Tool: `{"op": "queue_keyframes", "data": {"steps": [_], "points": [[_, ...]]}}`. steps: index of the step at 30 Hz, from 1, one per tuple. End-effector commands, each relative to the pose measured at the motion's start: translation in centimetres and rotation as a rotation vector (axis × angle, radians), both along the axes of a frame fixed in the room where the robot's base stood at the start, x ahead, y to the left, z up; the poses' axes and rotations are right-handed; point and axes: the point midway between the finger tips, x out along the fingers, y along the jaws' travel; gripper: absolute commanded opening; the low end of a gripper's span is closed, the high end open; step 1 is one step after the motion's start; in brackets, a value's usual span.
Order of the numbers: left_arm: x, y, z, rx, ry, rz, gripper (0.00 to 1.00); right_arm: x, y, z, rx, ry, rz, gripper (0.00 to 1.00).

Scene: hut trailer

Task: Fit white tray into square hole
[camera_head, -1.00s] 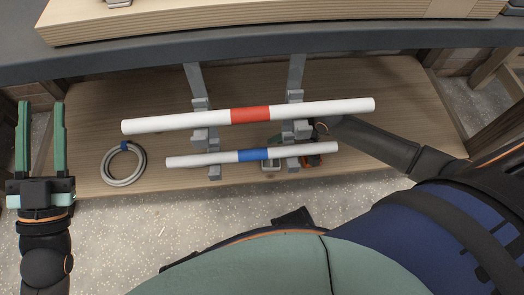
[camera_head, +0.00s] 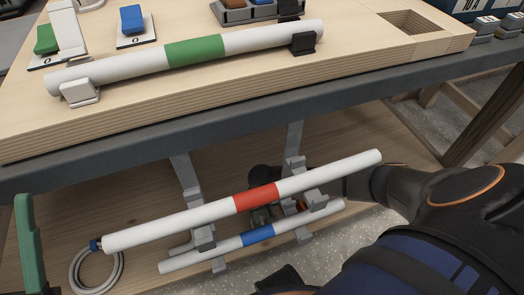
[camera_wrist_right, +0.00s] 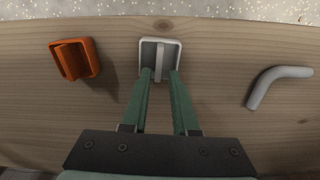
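The white tray (camera_wrist_right: 174,47), a small square piece with a raised upright handle, lies on the wooden lower shelf in the right wrist view. My right gripper (camera_wrist_right: 160,74) is above it, its two green fingers apart on either side of the handle, with gaps showing. In the head view my right gripper (camera_head: 262,214) is mostly hidden behind the rods, and I cannot make out the tray there. The square hole (camera_head: 412,22) is in the wooden tabletop at the upper right. One green finger of my left gripper (camera_head: 29,245) shows at the left edge.
A red-banded rod (camera_head: 330,172) and a blue-banded rod (camera_head: 200,257) rest on grey brackets in front of my right arm. An orange piece (camera_wrist_right: 75,59) and a grey bent rod (camera_wrist_right: 277,85) flank the tray. A green-banded rod (camera_head: 130,65) lies on the tabletop.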

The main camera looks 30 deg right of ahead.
Motion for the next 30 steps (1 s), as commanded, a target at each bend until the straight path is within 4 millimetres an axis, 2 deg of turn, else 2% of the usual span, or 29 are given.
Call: {"op": "queue_keyframes", "data": {"steps": [1,8,19,27,30], "points": [[0.0,0.0,-0.7,0.003,0.001,0.001,0.41,0.0,0.0,-0.8,-0.001,0.0,0.0,0.28],[0.0,-0.2,-1.3,0.01,0.002,0.004,0.41,0.0,0.0,-1.7,0.001,-0.001,0.001,0.28],[0.3,-0.6,-5.4,0.045,0.013,0.017,0.41,-0.1,-0.2,-6.2,0.0,-0.001,0.001,0.28],[0.3,-0.7,-5.3,0.039,0.018,0.019,0.41,-0.1,-0.2,-6.2,0.001,-0.001,0.001,0.28],[0.3,-0.7,-5.3,0.037,0.017,0.019,0.41,-0.1,-0.2,-6.2,0.001,-0.001,0.001,0.17]]}}
